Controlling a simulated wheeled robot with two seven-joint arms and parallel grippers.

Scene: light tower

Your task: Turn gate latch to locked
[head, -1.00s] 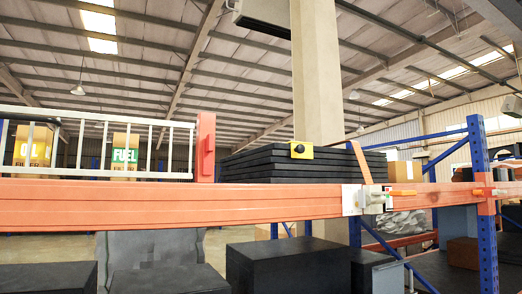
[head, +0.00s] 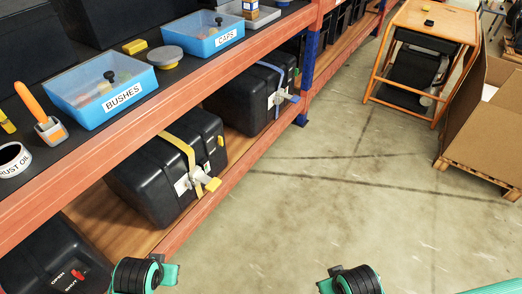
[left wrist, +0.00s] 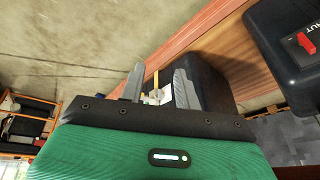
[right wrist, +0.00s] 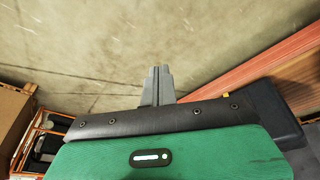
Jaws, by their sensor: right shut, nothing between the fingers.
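I cannot make out a gate or a gate latch in the views of now. The nearest marked turning part is a small red knob (head: 75,285) with OPEN and SHUT lettering on a black case (head: 52,258) at the lower left of the head view. The knob also shows at the right edge of the left wrist view (left wrist: 305,41). My left gripper (left wrist: 159,70) is open and empty, with a strapped case behind its fingers. My right gripper (right wrist: 160,70) is shut and empty over the floor. Only my wrists show in the head view.
A strapped black case (head: 165,165) and another black case (head: 258,98) sit on the lower shelf. Blue trays (head: 112,107) stand above. An orange trolley (head: 440,17) and a cardboard box (head: 480,115) stand at right. The concrete floor (head: 340,190) between is clear.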

